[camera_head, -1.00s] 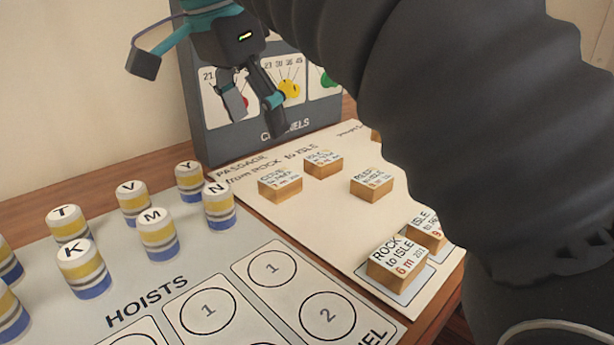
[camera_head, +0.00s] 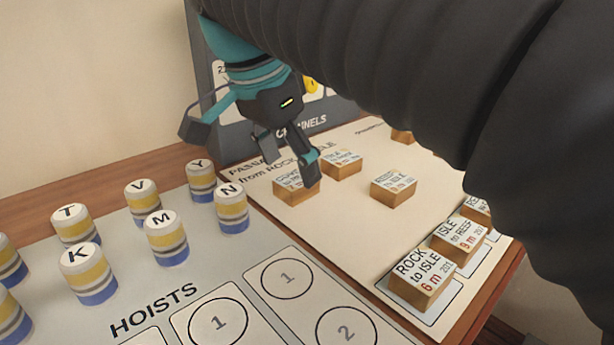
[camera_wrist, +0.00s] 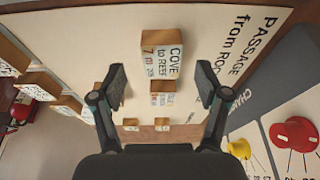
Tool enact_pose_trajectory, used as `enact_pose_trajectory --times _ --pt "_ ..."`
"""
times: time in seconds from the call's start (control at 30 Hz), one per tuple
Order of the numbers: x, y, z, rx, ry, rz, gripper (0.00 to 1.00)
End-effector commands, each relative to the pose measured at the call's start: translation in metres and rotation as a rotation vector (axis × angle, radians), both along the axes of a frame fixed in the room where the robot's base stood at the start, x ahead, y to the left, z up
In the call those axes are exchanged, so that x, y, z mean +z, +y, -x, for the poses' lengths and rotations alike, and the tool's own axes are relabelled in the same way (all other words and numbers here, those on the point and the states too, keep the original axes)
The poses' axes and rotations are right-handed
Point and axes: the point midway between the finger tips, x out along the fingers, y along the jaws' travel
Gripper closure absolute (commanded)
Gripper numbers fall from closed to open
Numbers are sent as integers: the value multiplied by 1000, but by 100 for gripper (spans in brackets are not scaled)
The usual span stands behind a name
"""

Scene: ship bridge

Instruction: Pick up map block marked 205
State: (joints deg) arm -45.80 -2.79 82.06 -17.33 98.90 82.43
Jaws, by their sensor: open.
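A wooden block with a white label (camera_head: 290,195) lies on the passage chart (camera_head: 345,215), partly hidden behind my gripper's finger in the head view. In the wrist view this block (camera_wrist: 174,58) reads "COVE to REEF 7 m" and a number that looks like 20-something; its last digit is too small to be sure of. My gripper (camera_head: 288,165) is open and empty, above the chart close to this block. In the wrist view my two fingers (camera_wrist: 161,82) stand apart, with the block in the gap between them as seen from there. I cannot tell whether they touch it.
Other blocks lie near: one just behind (camera_head: 343,165), one to the right (camera_head: 393,188). A row along the chart's right edge includes "ROCK to ISLE" (camera_head: 421,278). Striped cylinders (camera_head: 231,208) stand left on the hoists board (camera_head: 215,265). A grey channels panel (camera_head: 335,118) stands behind.

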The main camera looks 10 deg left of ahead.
Motion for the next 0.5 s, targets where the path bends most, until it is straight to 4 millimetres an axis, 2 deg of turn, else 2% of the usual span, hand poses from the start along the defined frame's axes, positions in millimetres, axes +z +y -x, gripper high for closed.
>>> enact_pose_trajectory --times 0.03,0.2,0.5 --pt "-14 1 -1 4 0 0 25" --pt "-31 0 -1 12 0 0 25" --pt "-31 0 -1 15 0 0 25"
